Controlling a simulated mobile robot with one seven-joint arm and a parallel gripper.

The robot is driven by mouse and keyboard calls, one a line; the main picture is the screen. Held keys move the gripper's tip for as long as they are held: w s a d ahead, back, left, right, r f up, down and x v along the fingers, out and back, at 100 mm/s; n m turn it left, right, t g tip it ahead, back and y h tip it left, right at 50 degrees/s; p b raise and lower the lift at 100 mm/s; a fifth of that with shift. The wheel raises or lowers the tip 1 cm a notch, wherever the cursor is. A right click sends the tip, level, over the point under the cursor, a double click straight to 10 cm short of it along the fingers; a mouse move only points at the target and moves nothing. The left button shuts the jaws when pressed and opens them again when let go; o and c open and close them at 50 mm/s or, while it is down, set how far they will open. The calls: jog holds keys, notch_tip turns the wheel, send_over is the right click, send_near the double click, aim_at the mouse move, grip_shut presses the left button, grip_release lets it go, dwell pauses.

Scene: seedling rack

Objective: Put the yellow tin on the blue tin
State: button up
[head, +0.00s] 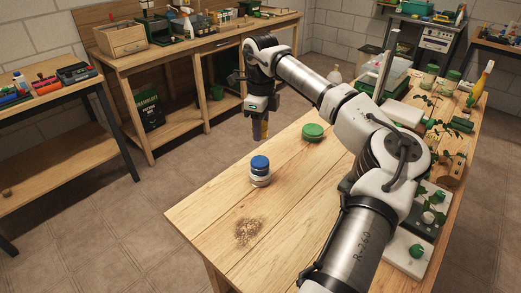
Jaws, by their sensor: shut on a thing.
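My gripper (261,128) hangs from the arm above the far edge of the wooden table, pointing down. It is shut on a small yellow thing, which looks like the yellow tin (264,129); the fingers hide most of it. The blue tin (260,163) is on the table's left part, on top of a pale, whitish round piece (261,180). I cannot tell whether the pale piece is a separate tin. My gripper is beyond and above the blue tin, apart from it.
A green round tin (313,131) stands right of my gripper on the table (205,207). A dark stain (247,231) marks the front. Plants, trays and boxes crowd the right side behind my arm. A workbench (185,49) stands at the back. The table's left front is clear.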

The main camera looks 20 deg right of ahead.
aim_at(260, 161)
jog(key=shift+f+p, duration=0.75)
jog(key=shift+f, duration=4)
jog(key=o, duration=1)
notch_tip(260, 161, up, 12)
jog(key=shift+r+b, duration=0.2)
jog(key=shift+b, duration=0.9)
jog(key=shift+a, duration=0.1)
